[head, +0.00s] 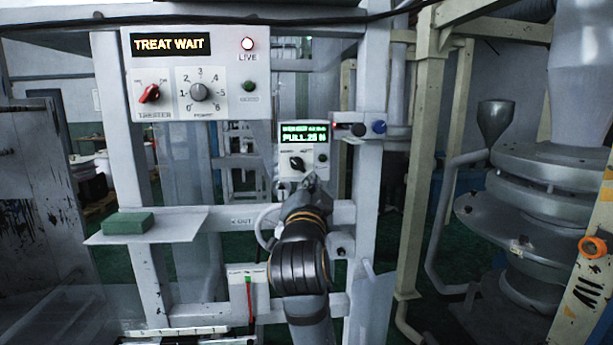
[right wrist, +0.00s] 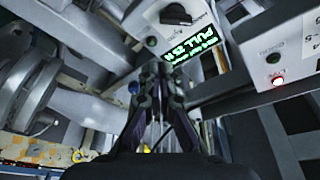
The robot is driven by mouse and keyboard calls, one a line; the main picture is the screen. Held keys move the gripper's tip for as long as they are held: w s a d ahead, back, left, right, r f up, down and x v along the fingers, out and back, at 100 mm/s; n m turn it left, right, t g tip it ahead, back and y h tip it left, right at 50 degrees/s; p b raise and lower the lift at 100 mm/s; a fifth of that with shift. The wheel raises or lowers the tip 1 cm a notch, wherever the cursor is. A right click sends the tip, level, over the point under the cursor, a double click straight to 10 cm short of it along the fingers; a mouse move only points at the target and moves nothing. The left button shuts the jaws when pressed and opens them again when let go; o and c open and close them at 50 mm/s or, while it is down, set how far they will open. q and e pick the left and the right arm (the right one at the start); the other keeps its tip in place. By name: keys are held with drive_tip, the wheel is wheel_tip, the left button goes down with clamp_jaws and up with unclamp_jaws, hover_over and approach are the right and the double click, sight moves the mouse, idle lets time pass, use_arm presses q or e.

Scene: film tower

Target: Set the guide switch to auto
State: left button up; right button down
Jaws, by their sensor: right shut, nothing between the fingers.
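The small light-grey panel (head: 285,173) in the middle of the head view carries a green display (head: 304,133) reading "PULL 25 N" and a black rotary switch (head: 296,163) below it. The labels over the switch are too small to read surely, and I cannot tell which one it points to. My right gripper (head: 312,182) is shut and empty, just below and right of the switch, apart from it as far as I can see. In the right wrist view the closed fingertips (right wrist: 161,72) are below the display (right wrist: 187,42); the black switch (right wrist: 176,15) is at the top edge.
A larger panel (head: 222,55) at upper left has a "TREAT WAIT" display, a red knob (head: 149,93), a numbered grey dial (head: 199,92) and a lit LIVE lamp (head: 247,44). A green block (head: 128,223) lies on a shelf (head: 185,228). Grey frame posts (head: 368,80) flank the small panel.

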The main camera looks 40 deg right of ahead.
sight(297, 164)
drive_tip(key=shift+s+d+r+m+h, duration=0.1)
drive_tip(key=shift+s+r+m+h, duration=0.1)
drive_tip(key=shift+r, duration=0.2)
drive_tip(key=shift+s+d+r+m+h, duration=0.1)
drive_tip(key=shift+r+m, duration=0.1)
drive_tip(key=shift+r, duration=0.2)
drive_tip(key=p+x, duration=0.4)
drive_tip(key=x, duration=0.6)
drive_tip(key=shift+d+r, duration=0.1)
drive_tip(key=shift+r, duration=0.05)
drive_tip(key=a+f+p, duration=0.1)
drive_tip(key=w+a+f, duration=0.1)
drive_tip(key=shift+w+f+p, duration=0.2)
drive_tip(key=shift+f+p, duration=0.1)
drive_tip(key=shift+p, duration=0.1)
drive_tip(key=shift+w+a+f, duration=0.1)
drive_tip(key=shift+a+f, duration=0.2)
drive_tip(key=shift+a, duration=0.1)
drive_tip(key=shift+d, duration=0.1)
drive_tip(key=shift+f, duration=0.1)
